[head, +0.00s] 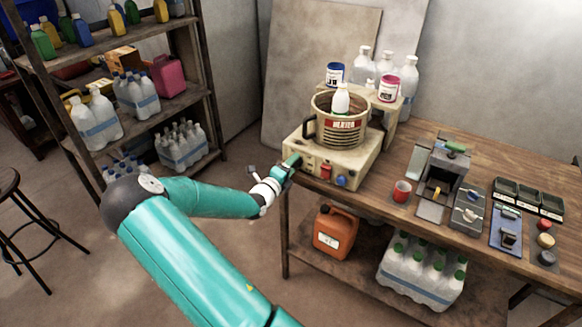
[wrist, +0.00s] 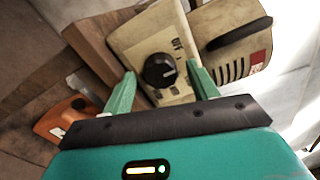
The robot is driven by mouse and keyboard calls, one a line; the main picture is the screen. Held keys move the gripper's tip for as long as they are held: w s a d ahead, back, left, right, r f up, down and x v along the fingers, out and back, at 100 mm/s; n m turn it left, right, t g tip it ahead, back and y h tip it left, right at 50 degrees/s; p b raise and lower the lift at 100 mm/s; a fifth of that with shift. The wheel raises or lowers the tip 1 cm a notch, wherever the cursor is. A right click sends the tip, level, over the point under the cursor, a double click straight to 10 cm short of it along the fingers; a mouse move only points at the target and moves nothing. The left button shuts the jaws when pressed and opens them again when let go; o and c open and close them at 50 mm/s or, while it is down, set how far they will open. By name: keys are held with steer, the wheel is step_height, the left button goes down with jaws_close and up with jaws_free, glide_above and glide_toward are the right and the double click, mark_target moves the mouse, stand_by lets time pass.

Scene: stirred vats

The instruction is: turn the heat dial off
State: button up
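The heat dial (wrist: 159,71) is a round black knob on the cream front panel of the heater base (head: 350,160). In the wrist view it lies between my two green fingers, with a visible gap on each side. My gripper (wrist: 161,79) is open and empty, facing the panel. In the head view my gripper (head: 291,161) is at the left end of the heater base, and the dial is hidden there. The dial's pointer setting is too small to read. A ribbed vat (head: 338,128) with a red label sits on the base, with a white bottle in it.
An orange canister (head: 336,230) is on the shelf below. Open floor lies left of the table.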

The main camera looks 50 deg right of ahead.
steer(key=shift+a, duration=0.1)
steer(key=s+a, duration=0.1)
steer(key=a, duration=1.2)
steer(key=shift+s+a, duration=0.15)
steer(key=shift+a, duration=0.1)
steer(key=s+a+r+m+t+y, duration=0.1)
steer(key=s+a+r+m+y, duration=0.3)
steer(key=a+m, duration=0.7)
steer(key=s+a+r+m+t+y, duration=0.1)
steer(key=s+a+r+m+y, duration=0.3)
steer(key=a+r+m+y, duration=0.4)
steer(key=s+a+r+m+t+y, duration=0.2)
steer(key=s+a+r+m+y, duration=0.3)
steer(key=a+r+m, duration=0.5)
steer(key=a+m+y, duration=0.1)
steer(key=a+m, duration=0.4)
steer(key=shift+a, duration=0.15)
